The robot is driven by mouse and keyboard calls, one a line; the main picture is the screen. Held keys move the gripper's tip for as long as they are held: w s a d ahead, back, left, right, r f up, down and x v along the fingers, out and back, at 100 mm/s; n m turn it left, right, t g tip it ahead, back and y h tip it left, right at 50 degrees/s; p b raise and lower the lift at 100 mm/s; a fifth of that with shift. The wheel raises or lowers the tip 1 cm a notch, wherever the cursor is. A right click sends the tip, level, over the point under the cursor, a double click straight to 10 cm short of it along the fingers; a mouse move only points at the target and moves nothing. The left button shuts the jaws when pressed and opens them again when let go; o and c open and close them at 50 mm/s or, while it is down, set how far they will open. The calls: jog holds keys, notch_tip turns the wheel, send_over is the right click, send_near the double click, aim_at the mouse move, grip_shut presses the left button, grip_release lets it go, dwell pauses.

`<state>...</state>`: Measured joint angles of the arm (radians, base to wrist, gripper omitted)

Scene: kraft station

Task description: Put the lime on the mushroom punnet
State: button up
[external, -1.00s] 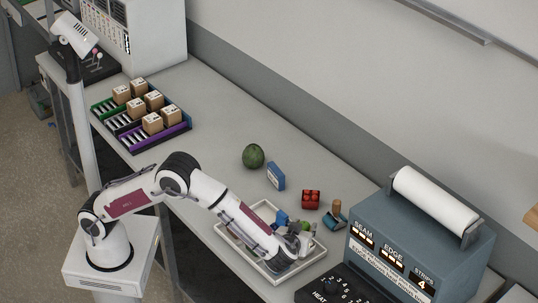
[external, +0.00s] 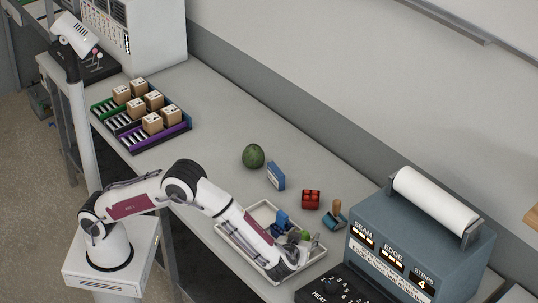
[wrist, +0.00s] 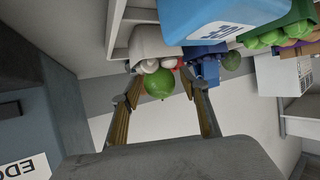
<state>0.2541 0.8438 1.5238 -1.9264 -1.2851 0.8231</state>
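The lime (wrist: 158,84), a round green fruit, appears between the fingers of my gripper (wrist: 162,84) in the wrist view. Light gaps show between it and the fingers, which are apart. The mushroom punnet (wrist: 150,44) is a grey tub with white mushrooms at its mouth, right beside the lime; the lime overlaps the mushrooms in view, and I cannot tell whether they touch. In the external view my gripper (external: 296,241) is low over the white tray (external: 262,212), and a green round shape, likely the lime (external: 305,235), shows by it. The punnet is mostly hidden there.
A blue item (external: 281,219) stands in the tray. Behind it are a watermelon (external: 253,156), a blue box (external: 275,176), a red punnet (external: 311,199) and a wooden-handled stamp (external: 336,214). A large sealing machine (external: 420,235) stands close to the right. The bench's middle left is clear.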

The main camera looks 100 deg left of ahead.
jog(key=shift+r, duration=0.1)
dwell(0.3)
jog(key=shift+d+r, duration=0.1)
jog(key=shift+d, duration=0.05)
jog(key=v, duration=1.1)
jog(key=shift+d+r, duration=0.15)
jog(key=shift+d, duration=0.15)
jog(key=shift+s, duration=0.1)
